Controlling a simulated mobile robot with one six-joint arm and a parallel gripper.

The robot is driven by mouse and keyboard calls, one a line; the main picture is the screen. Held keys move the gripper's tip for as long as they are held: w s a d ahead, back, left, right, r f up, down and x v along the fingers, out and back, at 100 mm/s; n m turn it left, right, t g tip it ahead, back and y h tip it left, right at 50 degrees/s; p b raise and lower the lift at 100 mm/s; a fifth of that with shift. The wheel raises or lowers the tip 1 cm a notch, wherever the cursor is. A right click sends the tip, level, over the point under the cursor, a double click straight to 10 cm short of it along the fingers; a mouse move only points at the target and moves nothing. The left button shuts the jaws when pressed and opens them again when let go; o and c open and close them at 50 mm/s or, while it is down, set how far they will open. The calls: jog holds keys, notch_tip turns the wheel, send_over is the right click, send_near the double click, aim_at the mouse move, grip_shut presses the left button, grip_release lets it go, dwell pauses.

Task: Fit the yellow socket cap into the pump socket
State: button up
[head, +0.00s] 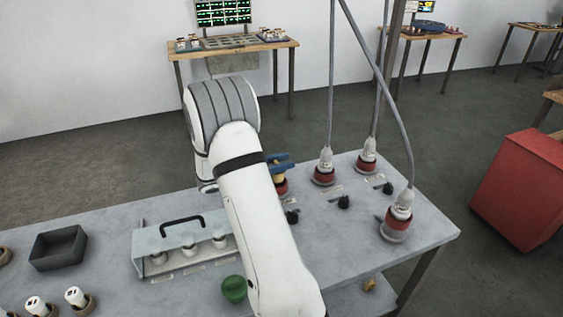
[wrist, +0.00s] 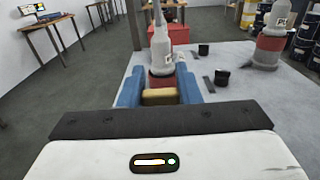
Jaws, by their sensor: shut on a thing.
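The yellow socket cap (wrist: 160,96) is held between the blue fingers of my gripper (wrist: 159,92) in the wrist view. In the head view the blue fingers of my gripper (head: 280,163) and a bit of yellow show just past my arm, directly above a red socket (head: 282,187) without a cable. That socket is partly hidden by my arm. I cannot tell whether the cap touches it or sits in it, nor read the socket's label.
Cabled plugs stand in red sockets at the middle (head: 324,173), back (head: 367,160) and right (head: 397,222). Small black knobs (head: 344,201) stand before them. A clear cover with a black handle (head: 181,222), a green object (head: 234,289) and a dark bin (head: 58,248) lie left.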

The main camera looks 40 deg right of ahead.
jog(key=shift+f+b, duration=0.95)
jog(key=shift+f, duration=0.95)
jog(key=o, duration=1.1)
jog(key=shift+c, duration=0.2)
jog(key=v, duration=0.8)
jog(key=shift+d, duration=0.1)
